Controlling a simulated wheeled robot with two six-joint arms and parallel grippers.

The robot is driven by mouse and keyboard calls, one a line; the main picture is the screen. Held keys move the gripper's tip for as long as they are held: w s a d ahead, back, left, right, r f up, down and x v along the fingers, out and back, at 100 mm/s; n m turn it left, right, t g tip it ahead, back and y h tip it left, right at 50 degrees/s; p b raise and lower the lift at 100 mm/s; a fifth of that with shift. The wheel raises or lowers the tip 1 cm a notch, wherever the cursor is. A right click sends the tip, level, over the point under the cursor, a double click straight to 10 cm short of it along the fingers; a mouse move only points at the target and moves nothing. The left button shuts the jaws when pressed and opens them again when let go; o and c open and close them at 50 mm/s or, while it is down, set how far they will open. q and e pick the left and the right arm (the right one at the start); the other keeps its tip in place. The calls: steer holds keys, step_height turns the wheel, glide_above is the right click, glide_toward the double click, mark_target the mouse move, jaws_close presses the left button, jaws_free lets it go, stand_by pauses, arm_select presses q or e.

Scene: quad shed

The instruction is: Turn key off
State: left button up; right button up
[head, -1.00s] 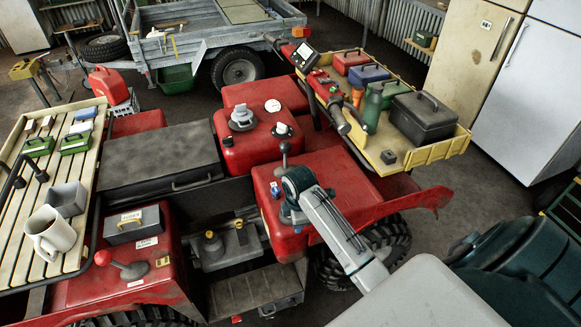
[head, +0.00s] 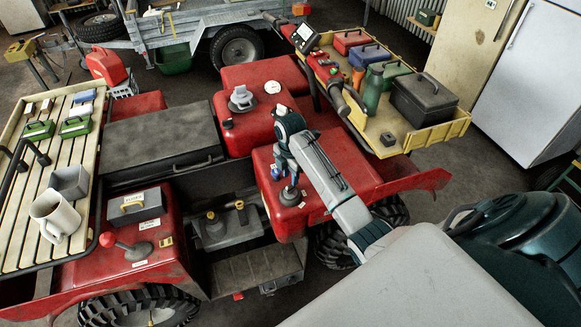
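My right gripper (head: 283,166) is above the red bodywork (head: 345,170) in the middle of the head view. Its fingers point down; the gap between them is too small to judge. Just below it, a small dark round fitting (head: 290,196) with a thin upright stem sits on the red top. A small blue-and-white piece (head: 276,173) shows beside the fingers at the panel's left edge. I cannot make out for sure which small part is the key or how it is turned. My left gripper is out of view.
A handlebar with a display (head: 305,38) stands behind my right arm. A yellow tray (head: 415,138) holds a green bottle (head: 373,88) and a dark case (head: 423,100). A slatted rack (head: 25,190) with a mug (head: 55,214) is at left. An open recess lies below the gripper.

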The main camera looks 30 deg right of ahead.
mark_target(290, 185)
steer(key=shift+f+b, duration=0.65)
steer(key=shift+f, duration=2)
steer(key=shift+c, duration=0.4)
steer(key=shift+r, duration=0.1)
jaws_close()
